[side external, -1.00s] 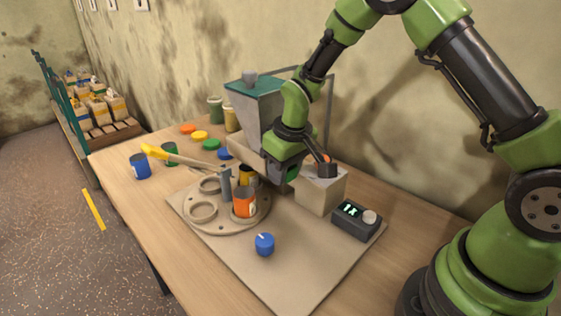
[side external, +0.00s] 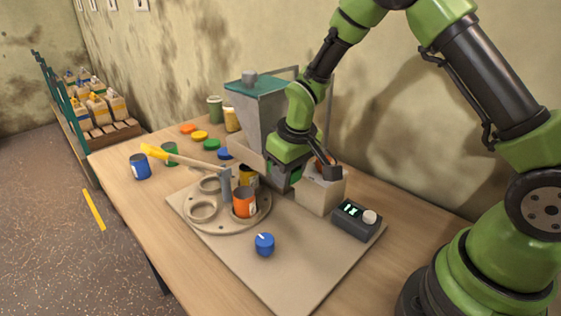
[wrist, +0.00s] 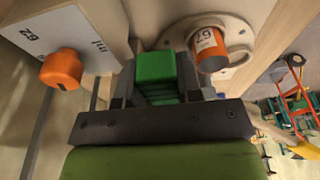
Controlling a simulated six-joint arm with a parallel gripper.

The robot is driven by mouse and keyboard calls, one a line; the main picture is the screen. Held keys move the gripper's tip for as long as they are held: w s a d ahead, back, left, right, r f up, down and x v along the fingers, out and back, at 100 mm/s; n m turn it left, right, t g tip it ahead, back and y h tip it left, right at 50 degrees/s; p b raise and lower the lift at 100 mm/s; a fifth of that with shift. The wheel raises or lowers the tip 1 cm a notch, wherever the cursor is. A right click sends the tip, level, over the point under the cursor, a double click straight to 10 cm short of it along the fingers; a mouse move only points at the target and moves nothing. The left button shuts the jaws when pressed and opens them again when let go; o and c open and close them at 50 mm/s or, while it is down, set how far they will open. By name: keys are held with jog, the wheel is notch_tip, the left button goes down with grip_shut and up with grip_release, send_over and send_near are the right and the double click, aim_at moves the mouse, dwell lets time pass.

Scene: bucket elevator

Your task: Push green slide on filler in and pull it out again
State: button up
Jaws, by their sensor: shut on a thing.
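The filler has a grey hopper (side external: 262,112) with a teal lid and stands at the back of the board. Its green slide (wrist: 156,68) lies between my two dark fingers in the wrist view. My gripper (wrist: 156,82) is shut on the green slide. In the side view my gripper (side external: 283,180) is low at the front of the filler, right behind the cans on the round plate. Only a small bit of green (side external: 297,172) shows there, and the hand hides most of the slide.
The round plate (side external: 203,212) holds an orange can (side external: 244,204) and a yellow can close to my gripper. A yellow-handled lever (side external: 170,153) reaches over it. A pale box (side external: 318,192) with an orange knob (wrist: 62,69) stands close on the right. A dark display unit (side external: 356,221) and blue knob (side external: 264,244) are in front.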

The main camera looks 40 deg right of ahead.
jog(key=shift+s, duration=2.35)
jog(key=shift+w, duration=0.1)
jog(key=o, duration=0.7)
